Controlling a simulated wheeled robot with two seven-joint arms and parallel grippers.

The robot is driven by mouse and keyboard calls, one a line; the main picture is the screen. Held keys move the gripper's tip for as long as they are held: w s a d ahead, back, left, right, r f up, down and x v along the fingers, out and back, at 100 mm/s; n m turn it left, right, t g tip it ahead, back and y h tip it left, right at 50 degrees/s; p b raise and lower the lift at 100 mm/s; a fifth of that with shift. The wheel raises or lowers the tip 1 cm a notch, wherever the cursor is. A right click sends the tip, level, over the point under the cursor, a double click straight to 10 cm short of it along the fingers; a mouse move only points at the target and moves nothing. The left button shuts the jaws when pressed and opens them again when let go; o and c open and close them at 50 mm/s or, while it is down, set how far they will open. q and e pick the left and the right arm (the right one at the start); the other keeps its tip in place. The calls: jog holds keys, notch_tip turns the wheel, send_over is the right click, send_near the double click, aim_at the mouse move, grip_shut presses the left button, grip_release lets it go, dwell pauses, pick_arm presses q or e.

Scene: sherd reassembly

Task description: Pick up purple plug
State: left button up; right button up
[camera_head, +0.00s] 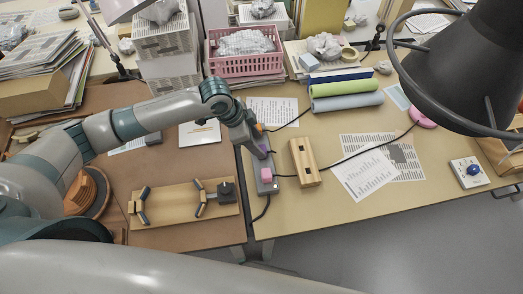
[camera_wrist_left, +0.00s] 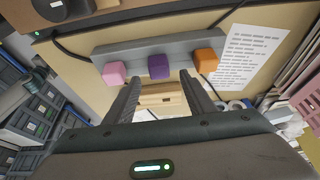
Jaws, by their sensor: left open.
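The purple plug (camera_wrist_left: 158,66) is a cube-like block in the middle of a grey power strip (camera_wrist_left: 100,54), between a pink plug (camera_wrist_left: 114,73) and an orange plug (camera_wrist_left: 205,60). In the head view the purple plug (camera_head: 263,150) is partly hidden by my left gripper (camera_head: 250,145). My left gripper is open, and in the wrist view its two fingers (camera_wrist_left: 160,77) point towards the strip, one to each side of the purple plug. No plug is gripped; whether the fingers touch the purple plug cannot be told. My right gripper is not in view.
A slotted wooden block (camera_head: 305,162) lies just right of the strip. Black cables run nearby. A wooden board (camera_head: 170,208) with tools lies on the left. A pink basket (camera_head: 243,62) and rolls (camera_head: 345,87) stand behind. A dark lamp (camera_head: 460,65) hangs at right.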

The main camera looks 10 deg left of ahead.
pick_arm(q)
jog(key=shift+d+f, duration=0.1)
jog(key=shift+f, duration=0.25)
jog(key=p+x, duration=0.1)
jog(key=x, duration=0.2)
jog(key=shift+p, duration=0.4)
jog(key=shift+f, duration=0.5)
jog(key=c, duration=1.1)
